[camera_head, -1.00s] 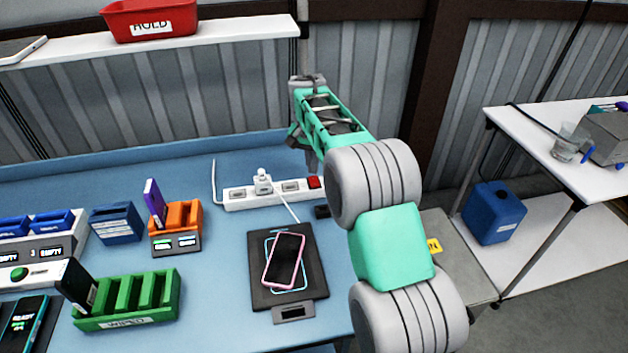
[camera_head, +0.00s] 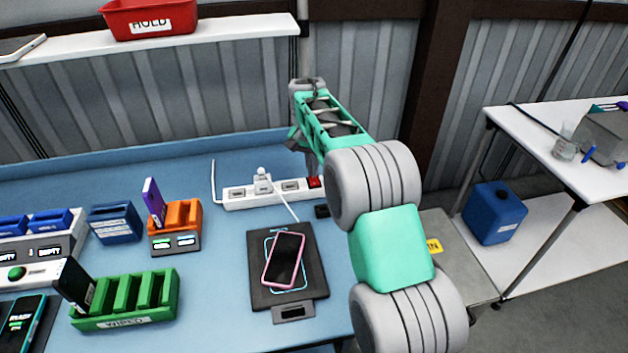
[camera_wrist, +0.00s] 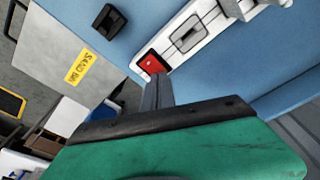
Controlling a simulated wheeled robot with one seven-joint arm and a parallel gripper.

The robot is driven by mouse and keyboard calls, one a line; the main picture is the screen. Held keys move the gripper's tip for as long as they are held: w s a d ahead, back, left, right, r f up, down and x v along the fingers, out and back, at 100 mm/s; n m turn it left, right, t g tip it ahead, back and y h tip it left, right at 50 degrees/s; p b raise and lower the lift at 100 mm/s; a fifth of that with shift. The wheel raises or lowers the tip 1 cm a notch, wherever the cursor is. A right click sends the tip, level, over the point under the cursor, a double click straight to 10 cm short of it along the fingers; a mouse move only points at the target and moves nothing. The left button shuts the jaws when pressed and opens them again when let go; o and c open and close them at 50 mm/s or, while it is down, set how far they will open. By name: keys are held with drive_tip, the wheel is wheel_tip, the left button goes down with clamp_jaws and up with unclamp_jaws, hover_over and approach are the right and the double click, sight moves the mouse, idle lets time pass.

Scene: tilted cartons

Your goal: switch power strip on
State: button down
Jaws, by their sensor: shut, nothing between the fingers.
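The white power strip (camera_head: 240,198) lies near the back of the blue bench, with a white plug in one socket. Its red rocker switch (camera_head: 315,183) is at the right end. My gripper (camera_head: 311,170) points down just above the switch. In the wrist view, the closed fingertips (camera_wrist: 156,78) reach the near edge of the red switch (camera_wrist: 149,61) and hide part of it. I cannot tell whether they touch it or whether the switch is lit. The fingers are shut and empty.
A black pad with a pink-edged phone (camera_head: 285,260) lies in front of the strip. A small black block (camera_head: 322,211) sits right of it. A green rack (camera_head: 125,300) and an orange holder (camera_head: 182,225) stand to the left. The bench's right edge is close.

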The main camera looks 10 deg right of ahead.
drive_tip(key=shift+s+f, duration=0.1)
drive_tip(key=shift+f, duration=0.45)
wheel_tip(320, 180, up, 7)
drive_tip(key=p, duration=0.5)
drive_tip(key=shift+r+p, duration=0.15)
drive_tip(key=shift+p, duration=0.15)
